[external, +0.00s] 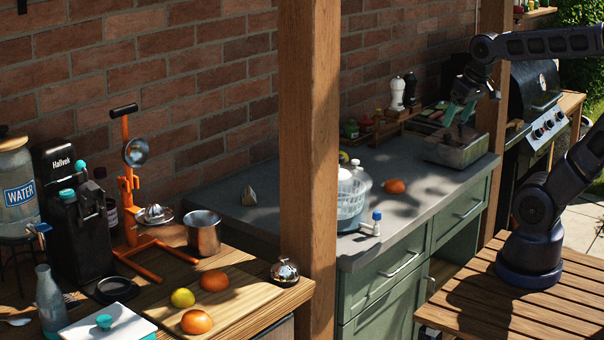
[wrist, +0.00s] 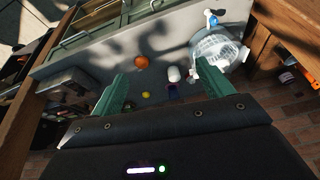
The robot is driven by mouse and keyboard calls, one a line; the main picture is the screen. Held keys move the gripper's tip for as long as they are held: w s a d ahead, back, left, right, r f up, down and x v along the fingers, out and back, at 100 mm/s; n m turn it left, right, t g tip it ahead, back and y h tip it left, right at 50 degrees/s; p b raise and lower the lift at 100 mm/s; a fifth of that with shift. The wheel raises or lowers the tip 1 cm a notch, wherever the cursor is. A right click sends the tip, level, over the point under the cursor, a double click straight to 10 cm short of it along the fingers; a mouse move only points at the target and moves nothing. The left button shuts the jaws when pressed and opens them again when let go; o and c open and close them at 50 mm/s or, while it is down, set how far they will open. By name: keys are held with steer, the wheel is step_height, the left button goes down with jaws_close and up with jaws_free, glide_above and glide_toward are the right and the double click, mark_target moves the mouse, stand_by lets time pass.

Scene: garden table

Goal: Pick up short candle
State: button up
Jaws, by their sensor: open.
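My gripper (external: 459,111) is at the right in the external view, above a grey box-shaped container on the counter. In the wrist view its green fingers are spread wide apart (wrist: 162,69), with nothing held between them. A small white cylinder (wrist: 174,73) stands on the counter, seen between the fingers and well beyond them. It may be the short candle, but it is too small to be sure. A dark purple item (wrist: 172,91) is close to it. In the external view the wooden post and the salad spinner hide much of that area.
An orange (external: 395,186) lies on the open counter. The grey container (external: 455,152) is at the counter's right end. Pepper mills (external: 397,94) stand at the wall.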

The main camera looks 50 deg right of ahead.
steer(key=w+f+m+g, duration=0.25)
steer(key=w+m, duration=0.55)
steer(key=w, duration=1.3)
steer(key=w+f+m, duration=0.2)
steer(key=w+f, duration=0.3)
steer(key=w+f+m+g, duration=0.1)
steer(key=w+f+m, duration=0.1)
steer(key=w+f, duration=0.3)
steer(key=w+f+m+g, duration=0.1)
steer(key=w+f+m, duration=0.2)
steer(key=w+f, duration=0.2)
steer(key=shift+w+d+f, duration=0.2)
steer(key=shift+w, duration=0.35)
steer(key=shift+w+d+f, duration=0.15)
steer(key=shift+w+f, duration=0.05)
steer(key=shift+w, duration=0.3)
steer(key=shift+w+f, duration=0.15)
steer(key=shift+f, duration=0.45)
steer(key=shift+d+f, duration=0.15)
steer(key=shift+f, duration=4.85)
steer(key=c, duration=1.2)
steer(key=shift+o, duration=0.2)
steer(key=shift+r, duration=0.1)
